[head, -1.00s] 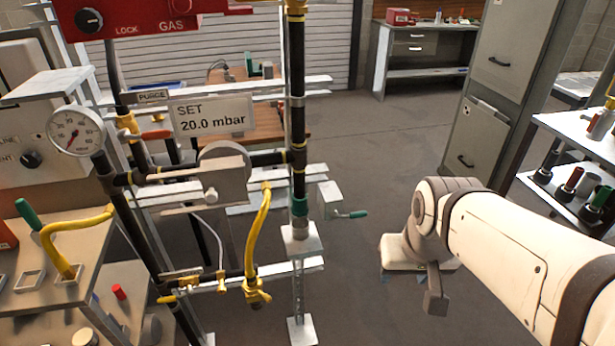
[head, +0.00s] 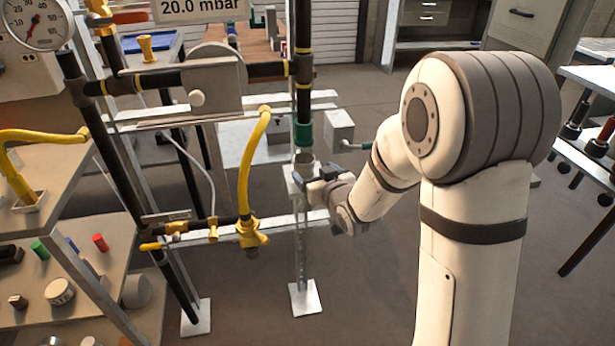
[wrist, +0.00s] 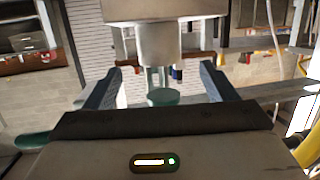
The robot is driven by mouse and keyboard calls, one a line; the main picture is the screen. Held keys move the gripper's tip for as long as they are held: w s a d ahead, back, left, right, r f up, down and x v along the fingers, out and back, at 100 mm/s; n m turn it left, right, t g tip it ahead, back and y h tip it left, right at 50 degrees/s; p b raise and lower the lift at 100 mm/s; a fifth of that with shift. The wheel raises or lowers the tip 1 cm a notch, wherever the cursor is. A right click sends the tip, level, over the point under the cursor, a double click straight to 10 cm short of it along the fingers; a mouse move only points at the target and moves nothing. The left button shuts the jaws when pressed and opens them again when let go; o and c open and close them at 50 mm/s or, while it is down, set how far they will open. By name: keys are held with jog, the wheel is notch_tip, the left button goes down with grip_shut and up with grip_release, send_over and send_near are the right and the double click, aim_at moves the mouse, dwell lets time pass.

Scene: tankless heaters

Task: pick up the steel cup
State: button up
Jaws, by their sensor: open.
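The steel cup (head: 304,162) is a small grey cylinder standing upright on a small pale platform on a post, just below a green pipe collar (head: 304,134). My gripper (head: 310,172) is low at the platform, reaching in from the right, open. In the wrist view, which looks upside down, the cup (wrist: 156,42) is straight ahead, between or just beyond the two fingertips (wrist: 158,70). I cannot tell whether a finger touches it. The fingers hide part of the cup's lower side in the head view.
A black pipe (head: 303,60) stands directly above the cup. A yellow hose (head: 250,165) and a metal rail frame are close on the left. A grey box with a green-handled lever (head: 340,130) is just behind. Open floor lies to the right.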

aim_at(309, 166)
jog(key=shift+w+a+f, duration=0.3)
jog(key=shift+w+a, duration=0.1)
jog(key=shift+a, duration=0.05)
jog(key=x, duration=0.3)
jog(key=b+x, duration=0.1)
jog(key=x, duration=0.3)
jog(key=shift+w+d+r, duration=0.15)
jog(key=shift+d+r, duration=0.05)
jog(key=shift+d, duration=0.05)
jog(key=shift+c, duration=0.5)
jog(key=c, duration=1.1)
